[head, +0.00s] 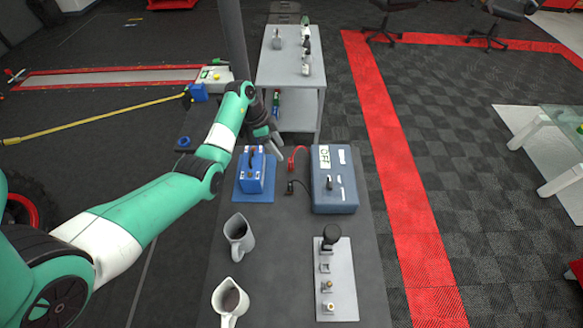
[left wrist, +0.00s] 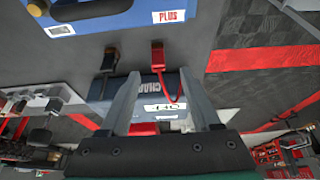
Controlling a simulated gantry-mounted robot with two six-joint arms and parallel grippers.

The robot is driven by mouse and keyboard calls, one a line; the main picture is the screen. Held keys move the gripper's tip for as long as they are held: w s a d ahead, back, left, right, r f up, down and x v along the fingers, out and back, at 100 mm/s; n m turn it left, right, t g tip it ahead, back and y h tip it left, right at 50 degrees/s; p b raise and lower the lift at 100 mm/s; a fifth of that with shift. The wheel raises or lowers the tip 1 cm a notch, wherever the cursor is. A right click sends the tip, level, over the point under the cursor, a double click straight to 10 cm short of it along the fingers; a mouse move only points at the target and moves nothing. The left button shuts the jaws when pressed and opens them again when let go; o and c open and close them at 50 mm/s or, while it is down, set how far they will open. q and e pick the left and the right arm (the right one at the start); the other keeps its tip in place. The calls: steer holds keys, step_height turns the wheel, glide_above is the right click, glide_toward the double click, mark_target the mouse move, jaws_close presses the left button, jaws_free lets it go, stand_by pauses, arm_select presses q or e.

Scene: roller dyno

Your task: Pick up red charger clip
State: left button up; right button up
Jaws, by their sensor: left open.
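The red charger clip (head: 292,163) lies on the grey table between the blue battery and the blue-grey charger box. In the left wrist view the red clip (left wrist: 158,54) is just beyond and roughly between my fingertips, with its red cable curving to the charger. My left gripper (head: 273,146) is open and empty, close to the clip on its far left side in the head view. Its two spread fingers show in the left wrist view (left wrist: 160,76). I cannot tell the exact height gap to the clip. My right gripper is out of view.
The black clip (head: 290,188) lies near the red one. The charger (head: 335,195), with an OFF label, stands to the right and the battery (head: 252,180) to the left. Two pitchers (head: 238,236) and a switch panel (head: 338,285) are nearer. The middle of the table is clear.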

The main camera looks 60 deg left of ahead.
mark_target(291, 163)
arm_select(q)
steer(key=b+x, duration=0.1)
steer(key=x, duration=0.3)
steer(key=shift+s, duration=0.15)
steer(key=shift+f, duration=0.1)
steer(key=b+x, duration=0.4)
steer(key=x, duration=0.1)
steer(key=shift+w+d+f, duration=0.1)
steer(key=shift+w+d, duration=0.2)
steer(key=shift+d, duration=0.05)
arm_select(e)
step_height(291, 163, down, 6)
arm_select(q)
jaws_close()
